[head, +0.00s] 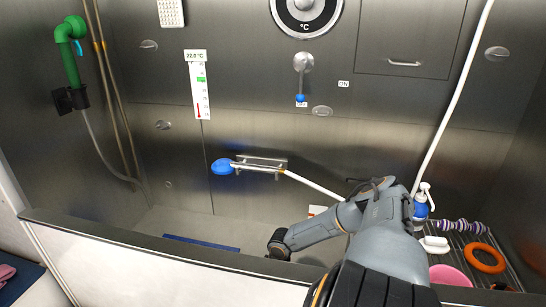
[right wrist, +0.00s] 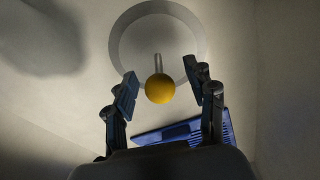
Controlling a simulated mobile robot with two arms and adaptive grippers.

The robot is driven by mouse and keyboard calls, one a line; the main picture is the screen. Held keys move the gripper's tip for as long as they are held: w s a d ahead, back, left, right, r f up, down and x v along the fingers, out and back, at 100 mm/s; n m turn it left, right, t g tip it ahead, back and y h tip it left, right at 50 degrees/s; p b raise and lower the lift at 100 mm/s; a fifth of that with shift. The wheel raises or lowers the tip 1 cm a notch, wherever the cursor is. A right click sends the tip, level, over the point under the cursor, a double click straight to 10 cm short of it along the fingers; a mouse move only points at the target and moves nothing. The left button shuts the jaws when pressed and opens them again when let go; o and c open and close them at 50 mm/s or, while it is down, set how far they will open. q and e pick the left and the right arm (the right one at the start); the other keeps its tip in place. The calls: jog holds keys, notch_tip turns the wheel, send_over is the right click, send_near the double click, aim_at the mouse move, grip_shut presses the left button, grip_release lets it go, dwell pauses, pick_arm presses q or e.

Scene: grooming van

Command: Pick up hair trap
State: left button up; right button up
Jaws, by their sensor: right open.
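The hair trap shows in the right wrist view as a round yellow knob (right wrist: 160,88) on a short grey stem, inside a grey ring (right wrist: 126,27) on the pale tub floor. My right gripper (right wrist: 158,88) is open, with one finger on each side of the knob in the picture. Nothing is between its pads that I can see gripped. In the head view my right arm reaches over the tub's front edge, and its fingers are hidden behind that edge. The trap is hidden there too. My left gripper is not in view.
A blue ridged piece (right wrist: 185,132) lies close by the right finger. In the head view, a blue strip (head: 200,243) lies in the tub behind the dark front rim (head: 120,236). A rack at right holds an orange ring (head: 486,258) and a pump bottle (head: 421,208).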

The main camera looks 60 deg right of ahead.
jog(key=shift+w+f, duration=0.1)
jog(key=shift+f, duration=0.55)
grip_shut()
